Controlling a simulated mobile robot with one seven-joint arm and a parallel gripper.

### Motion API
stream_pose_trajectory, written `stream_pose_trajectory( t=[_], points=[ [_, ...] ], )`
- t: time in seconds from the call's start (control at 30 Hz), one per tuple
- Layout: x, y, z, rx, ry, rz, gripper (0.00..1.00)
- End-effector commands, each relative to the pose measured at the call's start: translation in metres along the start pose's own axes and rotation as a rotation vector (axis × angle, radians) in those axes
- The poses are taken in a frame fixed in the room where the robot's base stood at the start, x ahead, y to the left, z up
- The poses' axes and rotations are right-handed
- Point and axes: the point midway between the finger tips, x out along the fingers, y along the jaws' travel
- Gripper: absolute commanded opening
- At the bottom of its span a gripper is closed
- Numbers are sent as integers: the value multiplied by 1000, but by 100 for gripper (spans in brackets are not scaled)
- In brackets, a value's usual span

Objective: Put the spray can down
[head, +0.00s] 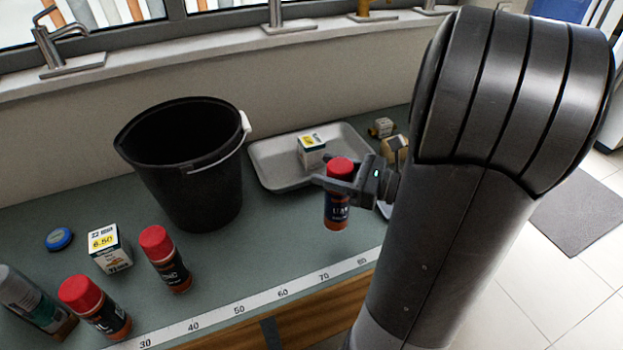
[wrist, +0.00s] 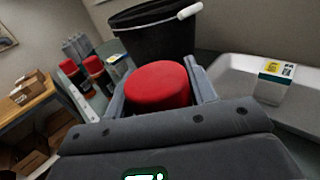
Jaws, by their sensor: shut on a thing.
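A spray can (head: 337,211) with a red cap and a dark printed body is held upright in my gripper (head: 338,184). The gripper is shut around its upper part, just below the cap top. In the head view the can is over the counter's front part, near the measuring strip; I cannot tell whether its base touches the counter. In the wrist view the red cap (wrist: 157,87) sits between the two fingers (wrist: 160,92), and the can's body is hidden below it.
A black bucket (head: 190,170) stands left of the can. A grey tray (head: 270,178) with a small box (head: 311,151) is behind it. Counter (head: 240,265) between is clear.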

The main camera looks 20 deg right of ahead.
Motion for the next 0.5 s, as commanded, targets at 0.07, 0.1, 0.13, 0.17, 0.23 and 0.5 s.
stream_pose_trajectory(
  t=[0.07,0.1,0.13,0.17,0.23,0.5],
  points=[
    [-18,-3,12,-6,0,-5,5],
    [-26,-3,16,-4,1,-5,5],
    [-32,-4,20,-5,0,-4,5],
    [-38,-5,23,-4,0,-4,5],
    [-48,-6,29,-3,0,-3,5],
    [-82,-24,42,0,1,-57,5]
  ],
)
